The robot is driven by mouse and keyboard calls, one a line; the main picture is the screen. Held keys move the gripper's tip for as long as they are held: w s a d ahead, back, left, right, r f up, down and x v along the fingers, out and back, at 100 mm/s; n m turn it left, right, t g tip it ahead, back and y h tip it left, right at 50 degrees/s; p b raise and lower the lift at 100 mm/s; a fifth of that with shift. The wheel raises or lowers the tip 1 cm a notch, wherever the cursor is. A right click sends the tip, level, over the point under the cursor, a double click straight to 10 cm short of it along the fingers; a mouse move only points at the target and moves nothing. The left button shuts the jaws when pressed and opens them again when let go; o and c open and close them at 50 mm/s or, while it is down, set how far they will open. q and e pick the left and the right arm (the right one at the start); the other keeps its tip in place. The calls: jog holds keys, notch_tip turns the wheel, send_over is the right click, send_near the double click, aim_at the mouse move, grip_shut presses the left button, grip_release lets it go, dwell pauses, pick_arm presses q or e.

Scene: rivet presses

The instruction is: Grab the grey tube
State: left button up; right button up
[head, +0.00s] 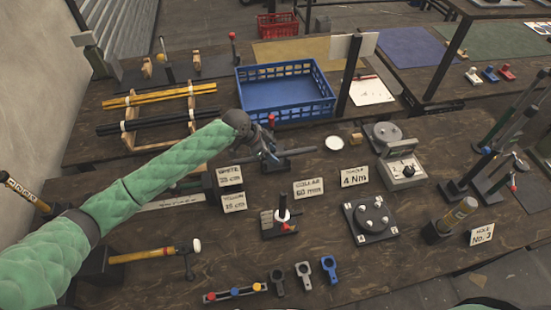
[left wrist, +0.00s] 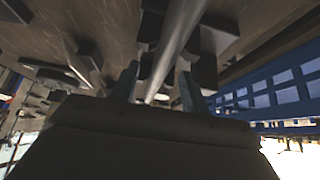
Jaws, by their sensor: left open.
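The grey tube (head: 298,152) lies level near the middle of the wooden bench, just in front of the blue crate. My left gripper (head: 270,154) is over the tube's left part and hides some of it. In the left wrist view the grey tube (left wrist: 178,40) runs lengthwise between the two open fingertips of my left gripper (left wrist: 158,88). Dark blocks stand beside the tube there. I cannot tell whether the fingers touch the tube. My right gripper is not in view.
The blue crate (head: 288,112) stands close behind the tube. A wooden rack (head: 165,145) with yellow and black bars is to the left. Label cards (head: 309,188), a red-and-white post (head: 283,208) and a round plate fixture (head: 371,218) stand in front and to the right.

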pick_arm(q)
jog(key=shift+d+f, duration=0.1)
grip_shut()
dwell(0.4)
